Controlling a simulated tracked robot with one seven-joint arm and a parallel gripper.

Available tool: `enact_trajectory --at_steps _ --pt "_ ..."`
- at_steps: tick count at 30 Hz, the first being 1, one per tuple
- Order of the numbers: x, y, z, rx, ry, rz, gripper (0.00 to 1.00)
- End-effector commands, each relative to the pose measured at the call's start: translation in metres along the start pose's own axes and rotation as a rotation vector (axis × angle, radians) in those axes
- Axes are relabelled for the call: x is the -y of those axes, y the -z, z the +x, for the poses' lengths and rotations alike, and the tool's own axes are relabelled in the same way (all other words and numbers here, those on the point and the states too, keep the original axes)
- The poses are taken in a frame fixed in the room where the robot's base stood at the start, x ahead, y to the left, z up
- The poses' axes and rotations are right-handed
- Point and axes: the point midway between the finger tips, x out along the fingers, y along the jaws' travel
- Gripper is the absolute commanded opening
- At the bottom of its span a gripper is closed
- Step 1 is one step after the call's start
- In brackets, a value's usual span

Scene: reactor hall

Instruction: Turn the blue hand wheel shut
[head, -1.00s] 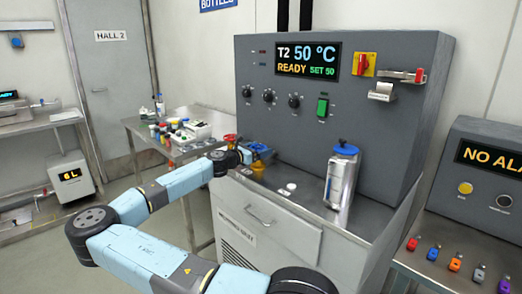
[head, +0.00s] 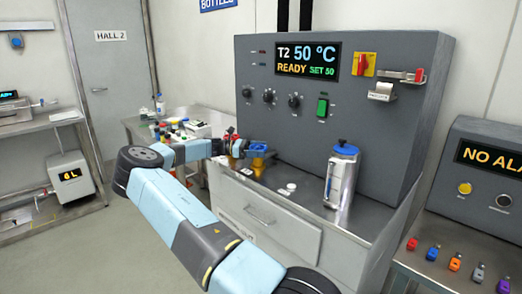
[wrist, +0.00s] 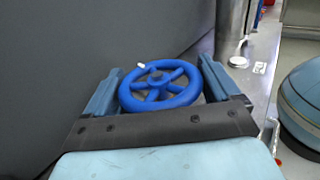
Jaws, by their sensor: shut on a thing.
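The blue hand wheel (wrist: 158,84) sits between my gripper's two fingers in the wrist view, its spokes and hub seen from above. A small white mark shows on its far left rim. My gripper (wrist: 160,88) is shut on the wheel, one finger on each side of the rim. In the head view the blue wheel (head: 260,148) tops a brass-coloured valve at the bench's left end. My gripper (head: 250,147) reaches it from the left. The wheel's stem is mostly hidden.
A red hand wheel (head: 230,135) stands just left of the blue one, partly behind my arm. The grey control cabinet (head: 335,125) rises close behind. A metal canister with a blue lid (head: 341,178) stands further right on the bench. Bench space between is mostly clear.

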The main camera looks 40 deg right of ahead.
Motion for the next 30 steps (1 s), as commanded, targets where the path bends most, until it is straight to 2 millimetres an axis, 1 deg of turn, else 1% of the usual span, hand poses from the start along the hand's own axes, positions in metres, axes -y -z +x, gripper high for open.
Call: enact_trajectory --at_steps 1,6,12,27,28,30 --pt "-0.0032 -0.001 -0.0014 -0.003 0.019 0.001 0.59" --pt "-0.0024 -0.001 -0.0006 -0.002 0.1 0.001 0.59" --pt "-0.0019 -0.0005 -0.0006 -0.002 0.153 0.001 0.59" --pt "-0.0015 0.0003 -0.0003 -0.002 0.171 0.0 0.59" --pt "-0.0015 0.0003 -0.0002 -0.002 0.171 0.0 0.9" --pt "-0.0013 0.0004 0.0 -0.002 0.171 0.0 0.97"
